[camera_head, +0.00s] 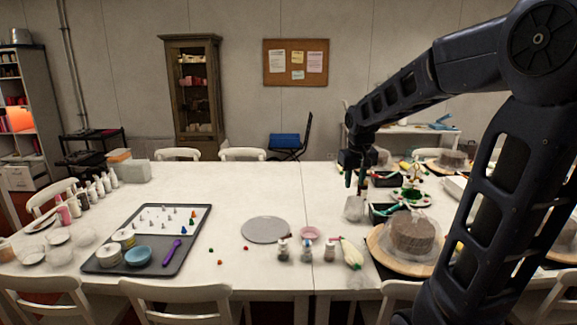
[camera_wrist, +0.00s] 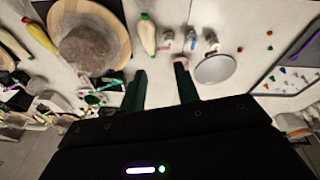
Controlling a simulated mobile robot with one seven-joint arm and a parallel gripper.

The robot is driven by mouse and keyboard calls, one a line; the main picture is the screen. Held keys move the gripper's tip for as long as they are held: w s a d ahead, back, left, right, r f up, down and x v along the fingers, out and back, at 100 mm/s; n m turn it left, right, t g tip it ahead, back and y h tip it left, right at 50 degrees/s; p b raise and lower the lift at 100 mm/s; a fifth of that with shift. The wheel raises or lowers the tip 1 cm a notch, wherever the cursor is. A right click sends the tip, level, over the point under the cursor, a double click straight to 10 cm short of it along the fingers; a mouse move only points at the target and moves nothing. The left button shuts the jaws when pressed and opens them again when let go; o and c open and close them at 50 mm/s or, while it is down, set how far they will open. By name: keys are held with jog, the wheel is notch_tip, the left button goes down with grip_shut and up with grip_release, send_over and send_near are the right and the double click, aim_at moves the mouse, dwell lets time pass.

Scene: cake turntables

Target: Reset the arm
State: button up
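My gripper (camera_head: 356,182) hangs above the right half of the white table, with its fingers pointing down. The wrist view shows its two dark green fingers (camera_wrist: 161,85) spread apart with nothing between them. A clear object (camera_head: 354,207) is just below the fingertips in the head view; I cannot tell whether it touches them. My arm reaches in from the right side of the head view.
A brown cake (camera_head: 411,232) stands on a wooden turntable (camera_head: 385,257). A grey disc (camera_head: 265,230), small bottles (camera_head: 307,251) and a piping bag (camera_head: 351,253) lie nearby. A dark tray (camera_head: 185,258) is at left. The table's back middle (camera_head: 260,185) is clear.

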jog(key=s+d+m+t, duration=0.1)
jog(key=s+d, duration=0.2)
jog(key=s, duration=0.6)
jog(key=s+d+m, duration=0.1)
jog(key=s+d, duration=0.3)
jog(key=s, duration=0.6)
jog(key=shift+r+m+t, duration=0.2)
jog(key=shift+m+t, duration=0.2)
jog(key=shift+s, duration=0.1)
